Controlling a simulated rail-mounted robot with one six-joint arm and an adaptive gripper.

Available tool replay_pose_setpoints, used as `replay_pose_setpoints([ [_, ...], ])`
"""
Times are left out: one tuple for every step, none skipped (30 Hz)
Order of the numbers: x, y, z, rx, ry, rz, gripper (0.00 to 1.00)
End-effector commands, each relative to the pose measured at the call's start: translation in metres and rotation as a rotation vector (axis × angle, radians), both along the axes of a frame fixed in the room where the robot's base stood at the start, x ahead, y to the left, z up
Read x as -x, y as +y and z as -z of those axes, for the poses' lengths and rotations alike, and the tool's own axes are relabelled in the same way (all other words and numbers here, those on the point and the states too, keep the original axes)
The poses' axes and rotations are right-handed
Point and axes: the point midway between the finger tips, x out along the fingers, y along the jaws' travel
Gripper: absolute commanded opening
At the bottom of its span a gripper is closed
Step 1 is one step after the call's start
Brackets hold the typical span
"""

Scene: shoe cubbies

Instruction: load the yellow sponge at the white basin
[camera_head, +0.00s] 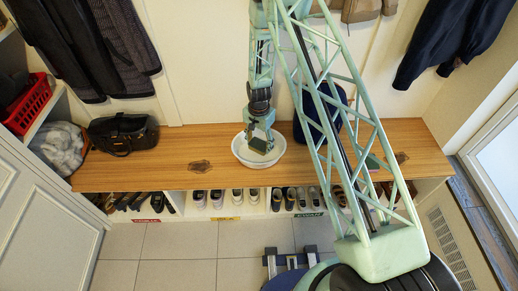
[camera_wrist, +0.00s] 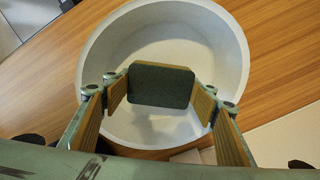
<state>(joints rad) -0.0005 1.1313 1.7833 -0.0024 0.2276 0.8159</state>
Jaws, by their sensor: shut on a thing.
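The white basin (camera_head: 238,154) stands on the wooden bench top, and it also shows in the wrist view (camera_wrist: 236,50). My gripper (camera_head: 261,141) points down over the basin. In the wrist view its tan-padded fingers (camera_wrist: 160,92) are shut on the sponge (camera_wrist: 160,85), one finger at each side. The sponge shows a dark green face there, and a little olive-yellow in the head view (camera_head: 258,146). It is over the basin's inside; I cannot tell whether it touches the bottom.
The bench top (camera_head: 190,152) has clear room left of the basin. A black bag (camera_head: 123,133) sits at its left end. A dark blue item (camera_head: 318,115) stands right of the basin, partly behind my arm. Shoes (camera_head: 237,197) fill the cubbies below.

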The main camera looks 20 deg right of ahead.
Motion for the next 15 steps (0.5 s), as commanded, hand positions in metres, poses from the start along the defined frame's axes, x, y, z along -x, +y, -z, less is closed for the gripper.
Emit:
replay_pose_setpoints([
  [0.000, 0.000, -0.004, 0.000, 0.000, 0.000, 0.45],
  [0.000, 0.000, -0.005, 0.000, 0.000, 0.000, 0.45],
  [0.000, 0.000, -0.007, 0.000, -0.001, 0.000, 0.45],
  [0.000, 0.000, -0.009, 0.000, -0.001, 0.000, 0.45],
  [-0.001, 0.000, -0.010, 0.000, -0.001, 0.000, 0.45],
  [-0.001, 0.000, -0.012, 0.000, -0.001, 0.000, 0.45],
  [-0.001, 0.000, -0.014, 0.000, -0.001, 0.000, 0.45],
  [-0.001, 0.000, -0.015, 0.000, -0.001, 0.000, 0.45],
  [-0.001, 0.000, -0.017, 0.000, -0.001, 0.000, 0.45],
  [-0.001, 0.000, -0.018, 0.000, -0.001, 0.000, 0.45],
  [-0.001, 0.000, -0.020, 0.000, -0.001, 0.000, 0.45],
  [-0.001, 0.000, -0.022, 0.000, -0.001, 0.000, 0.45],
  [-0.001, 0.000, -0.023, 0.000, -0.001, 0.000, 0.45],
  [-0.001, 0.000, -0.025, 0.000, -0.001, 0.000, 0.45],
  [-0.001, 0.000, -0.026, 0.000, -0.001, 0.000, 0.45],
])
